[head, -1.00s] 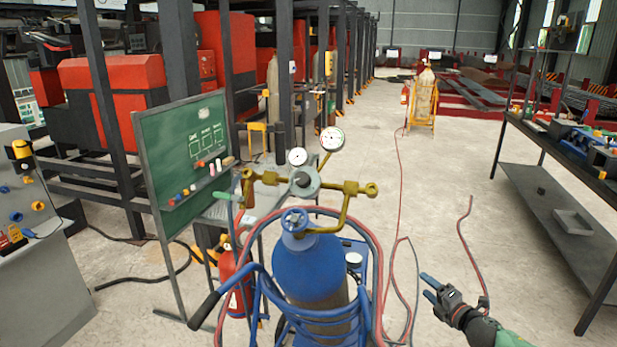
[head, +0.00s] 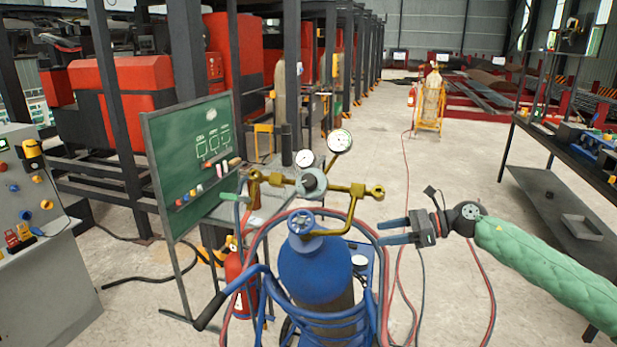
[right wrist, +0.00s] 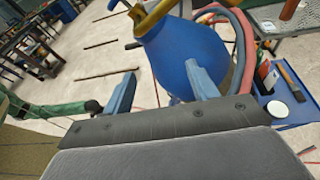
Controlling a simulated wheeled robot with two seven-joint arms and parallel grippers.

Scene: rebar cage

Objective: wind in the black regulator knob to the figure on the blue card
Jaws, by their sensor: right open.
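The brass regulator with two round white gauges (head: 340,141) sits on top of the blue gas cylinder (head: 318,266). A dark-centred round grey part (head: 312,181) faces me in the middle of the brass body (head: 345,187); it appears to be the regulator knob, and its marks are too small to read. My right gripper (head: 384,231) is open and empty, right of the cylinder's shoulder and lower than the regulator. In the right wrist view its blue fingers (right wrist: 162,76) are apart, with the blue cylinder (right wrist: 188,55) beyond them. I cannot make out a blue card. My left gripper is out of view.
Red and blue hoses (head: 376,262) loop around the cylinder on its blue cart. A blue valve handwheel (head: 301,222) is below the regulator. A green chalkboard (head: 200,150) stands left, and a workbench (head: 570,150) right. Open floor lies between cart and workbench.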

